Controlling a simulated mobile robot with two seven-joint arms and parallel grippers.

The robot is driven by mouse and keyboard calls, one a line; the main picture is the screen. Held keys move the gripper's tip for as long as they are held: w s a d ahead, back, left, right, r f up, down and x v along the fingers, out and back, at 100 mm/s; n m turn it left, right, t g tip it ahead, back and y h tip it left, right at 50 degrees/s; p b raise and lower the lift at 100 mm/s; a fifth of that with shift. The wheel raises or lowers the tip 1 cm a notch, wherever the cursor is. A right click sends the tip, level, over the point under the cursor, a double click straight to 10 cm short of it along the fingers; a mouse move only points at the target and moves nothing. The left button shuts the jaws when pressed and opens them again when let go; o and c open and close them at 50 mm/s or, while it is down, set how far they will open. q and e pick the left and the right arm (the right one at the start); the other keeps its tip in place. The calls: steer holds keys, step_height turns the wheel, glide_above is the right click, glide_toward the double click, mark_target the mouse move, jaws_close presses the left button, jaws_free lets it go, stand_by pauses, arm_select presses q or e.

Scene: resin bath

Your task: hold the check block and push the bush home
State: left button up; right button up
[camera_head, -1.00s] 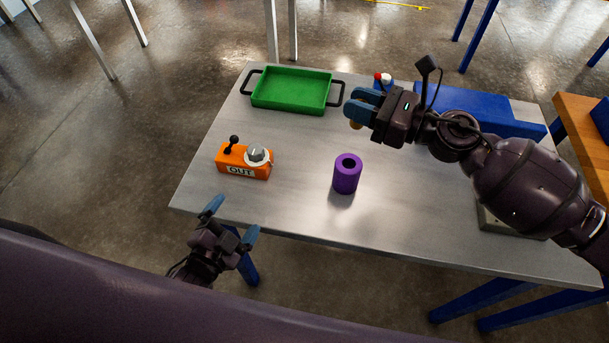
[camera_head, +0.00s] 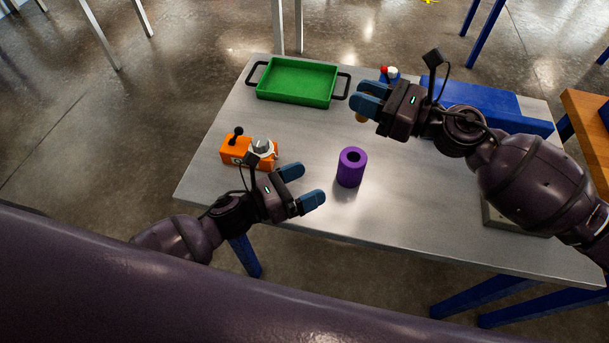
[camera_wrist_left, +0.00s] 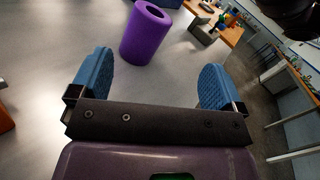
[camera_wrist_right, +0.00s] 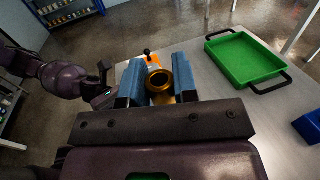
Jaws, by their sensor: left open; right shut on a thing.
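The purple check block (camera_head: 351,170) is an upright cylinder with a round hole in its top, standing near the table's front edge. It also shows ahead of the fingers in the left wrist view (camera_wrist_left: 146,36). My left gripper (camera_head: 305,184) is open and empty, left of the block with its fingertips towards it, apart from it. My right gripper (camera_head: 361,97) is shut on the brass bush, above the table and behind the block. The bush (camera_wrist_right: 158,82) is a ring between the blue fingers in the right wrist view; only its lower end (camera_head: 361,117) shows in the head view.
An orange box (camera_head: 235,150) with a black lever and a grey knob stands behind my left gripper, partly hidden. A green tray (camera_head: 297,82) with black handles lies at the back left. A blue block (camera_head: 470,97) and a red-and-white item (camera_head: 389,74) are at the back right.

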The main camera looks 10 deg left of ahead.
mark_target(354, 160)
arm_select(q)
steer(key=m, duration=0.1)
steer(key=w+m+g, duration=0.1)
steer(key=w+m, duration=0.1)
steer(key=m, duration=0.1)
steer(key=shift+a+f, duration=0.15)
steer(key=shift+f, duration=0.15)
steer(key=x, duration=1.2)
steer(key=shift+s, duration=0.15)
steer(key=shift+c, duration=0.3)
steer(key=c, duration=1)
steer(key=o, duration=1)
steer(key=c, duration=0.8)
